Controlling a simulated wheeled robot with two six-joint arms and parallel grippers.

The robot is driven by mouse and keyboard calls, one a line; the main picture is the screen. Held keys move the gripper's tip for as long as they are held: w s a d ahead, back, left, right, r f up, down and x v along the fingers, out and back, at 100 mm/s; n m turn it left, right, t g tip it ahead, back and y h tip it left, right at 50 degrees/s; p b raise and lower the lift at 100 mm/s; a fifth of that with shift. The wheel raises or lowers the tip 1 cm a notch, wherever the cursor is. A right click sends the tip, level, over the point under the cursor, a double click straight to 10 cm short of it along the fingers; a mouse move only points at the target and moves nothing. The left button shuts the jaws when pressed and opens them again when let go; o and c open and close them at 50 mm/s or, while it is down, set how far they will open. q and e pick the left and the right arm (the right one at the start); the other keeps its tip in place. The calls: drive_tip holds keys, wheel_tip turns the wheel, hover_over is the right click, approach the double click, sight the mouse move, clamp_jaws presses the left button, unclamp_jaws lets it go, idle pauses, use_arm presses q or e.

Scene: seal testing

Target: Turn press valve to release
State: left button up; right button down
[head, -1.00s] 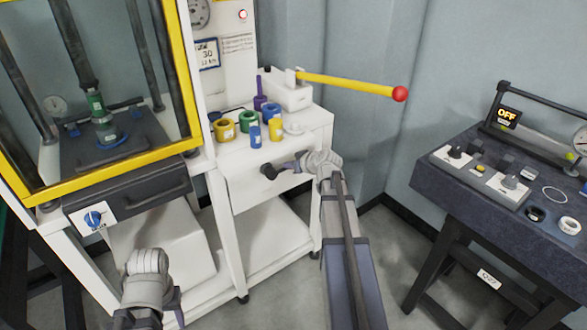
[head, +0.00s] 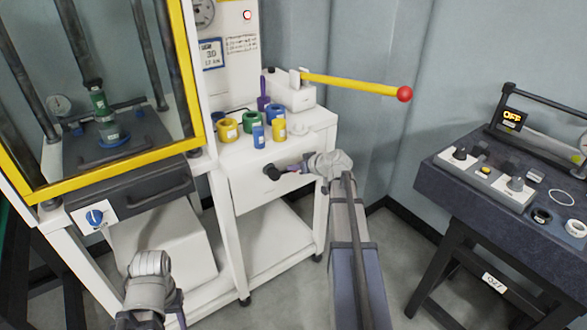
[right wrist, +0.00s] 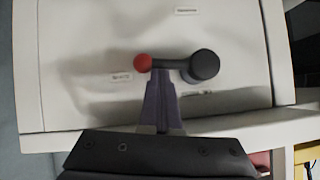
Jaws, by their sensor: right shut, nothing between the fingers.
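The press valve is a black round hub with a short lever ending in a red ball, on the front of the white cabinet. Its hub (head: 271,172) shows in the head view; the hub (right wrist: 204,65) and red ball (right wrist: 143,62) show in the right wrist view, with the lever lying across the picture. My right gripper (right wrist: 161,77) is shut and empty, its purple fingertips at the lever between ball and hub; I cannot tell if they touch. It also shows in the head view (head: 291,169). My left arm is at the lower left; its fingers do not show.
The yellow-framed press (head: 194,92) stands at the left, with a blue knob (head: 95,217) below. Coloured rings and a pump with a yellow handle (head: 350,84) sit on the cabinet top (head: 313,122). A dark test table (head: 440,188) stands at the right, its display reading OFF.

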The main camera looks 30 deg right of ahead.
use_arm(q)
wheel_tip(320, 180, down, 19)
drive_tip(key=b, duration=1.8)
drive_tip(key=shift+b, duration=0.35)
use_arm(e)
wheel_tip(320, 180, down, 8)
drive_tip(key=a+m+t+y, duration=0.2)
drive_tip(key=a+m+y, duration=0.1)
drive_tip(key=m+y, duration=0.5)
drive_tip(key=shift+s+m+t+y, duration=0.15)
drive_tip(key=shift+m+t+y, duration=0.15)
drive_tip(key=shift+m, duration=0.4)
use_arm(q)
drive_tip(key=shift+a, duration=0.1)
use_arm(e)
drive_tip(key=shift+a+f, duration=0.1)
use_arm(q)
drive_tip(key=shift+f, duration=0.1)
use_arm(e)
drive_tip(key=shift+s, duration=0.1)
